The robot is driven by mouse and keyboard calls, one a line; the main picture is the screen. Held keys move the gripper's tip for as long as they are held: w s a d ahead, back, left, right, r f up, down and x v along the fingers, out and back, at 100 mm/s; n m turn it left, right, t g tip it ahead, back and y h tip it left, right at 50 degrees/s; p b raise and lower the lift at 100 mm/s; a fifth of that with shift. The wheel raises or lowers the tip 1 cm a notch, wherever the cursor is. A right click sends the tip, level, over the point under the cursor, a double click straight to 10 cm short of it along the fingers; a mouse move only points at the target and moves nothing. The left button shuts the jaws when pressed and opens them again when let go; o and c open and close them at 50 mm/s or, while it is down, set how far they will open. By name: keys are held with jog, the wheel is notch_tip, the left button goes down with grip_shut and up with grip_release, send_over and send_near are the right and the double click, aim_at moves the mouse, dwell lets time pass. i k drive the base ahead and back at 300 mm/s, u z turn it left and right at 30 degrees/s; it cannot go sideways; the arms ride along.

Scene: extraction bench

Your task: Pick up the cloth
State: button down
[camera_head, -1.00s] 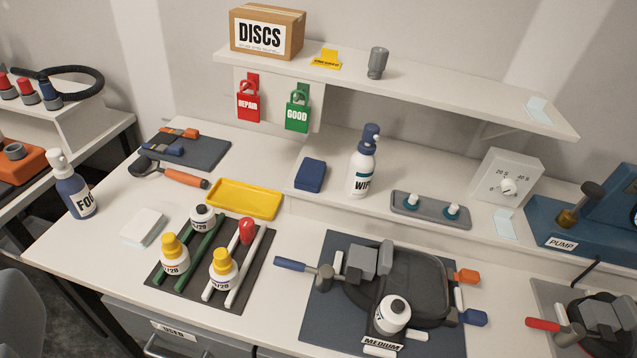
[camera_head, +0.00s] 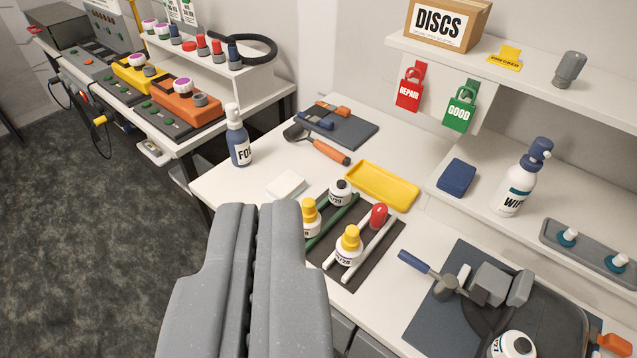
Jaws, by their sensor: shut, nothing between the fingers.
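My gripper (camera_head: 256,212) shows at the bottom left of centre, with its two grey fingers together and nothing between them. Its tips appear just below a small white folded square (camera_head: 286,184) on the bench, which could be a cloth; I cannot tell whether they touch. A dark blue folded pad (camera_head: 456,177) lies on the raised ledge to the right, left of the WIPE bottle (camera_head: 515,185), and could also be the cloth. My gripper is well away from the blue pad. The gripper's fingers hide part of the bench front.
A FOG spray bottle (camera_head: 238,140) stands at the bench's left edge. A dark rack (camera_head: 368,268) with several small bottles is right of my gripper. A yellow tray (camera_head: 383,186) lies behind it. Another bench is at the left, beyond open floor (camera_head: 95,240).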

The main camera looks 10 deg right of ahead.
aim_at(289, 184)
jog(key=u, duration=0.45)
jog(key=i, duration=1.35)
jog(key=u, duration=0.3)
